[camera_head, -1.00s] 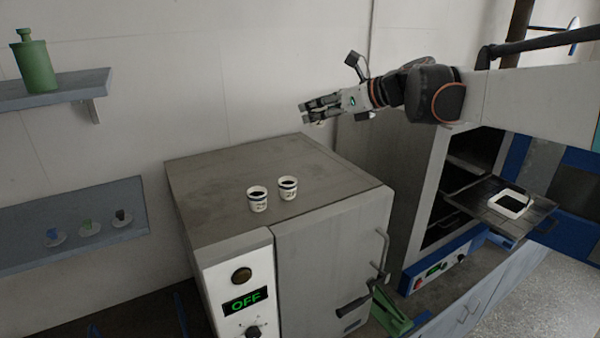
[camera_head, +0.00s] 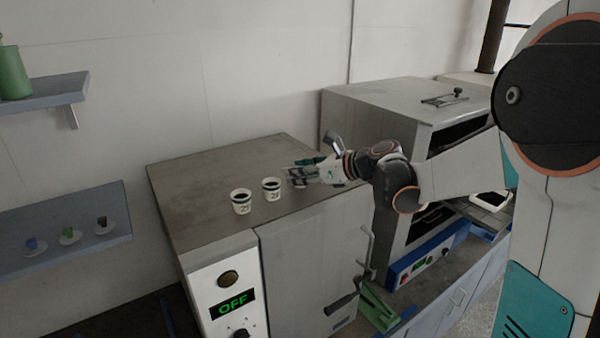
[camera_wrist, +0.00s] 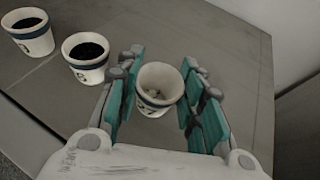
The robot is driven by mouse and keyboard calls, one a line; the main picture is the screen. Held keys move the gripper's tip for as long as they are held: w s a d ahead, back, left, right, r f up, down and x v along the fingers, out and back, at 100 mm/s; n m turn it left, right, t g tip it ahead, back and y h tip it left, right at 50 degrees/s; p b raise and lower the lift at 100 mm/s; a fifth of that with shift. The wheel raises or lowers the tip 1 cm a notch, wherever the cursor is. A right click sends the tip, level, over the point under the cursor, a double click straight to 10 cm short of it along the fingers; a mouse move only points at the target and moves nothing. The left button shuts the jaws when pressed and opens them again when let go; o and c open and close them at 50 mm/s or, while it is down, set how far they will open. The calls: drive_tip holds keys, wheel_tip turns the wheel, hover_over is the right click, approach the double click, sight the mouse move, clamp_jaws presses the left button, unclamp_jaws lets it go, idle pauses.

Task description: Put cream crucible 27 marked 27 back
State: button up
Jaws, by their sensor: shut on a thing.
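My gripper (camera_head: 300,172) is low over the top of the grey furnace (camera_head: 215,175), to the right of two standing crucibles. In the wrist view its teal-padded fingers (camera_wrist: 160,98) are shut around a cream crucible (camera_wrist: 158,88) with a blue band. It is upright with a few small pale bits inside; its mark is not readable. In the head view the gripper hides this crucible. I cannot tell whether its base touches the furnace top.
Two cream crucibles with dark contents, the left one (camera_head: 241,202) and the right one (camera_head: 272,189), stand close by on the furnace top. An open oven (camera_head: 400,105) stands to the right. The furnace top behind the crucibles is clear. The furnace display (camera_head: 232,304) reads OFF.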

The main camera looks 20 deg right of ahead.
drive_tip(key=shift+f, duration=0.2)
drive_tip(key=o, duration=1.1)
drive_tip(key=shift+c, duration=0.2)
drive_tip(key=shift+r, duration=0.15)
drive_tip(key=b+v, duration=0.1)
drive_tip(key=v, duration=1.1)
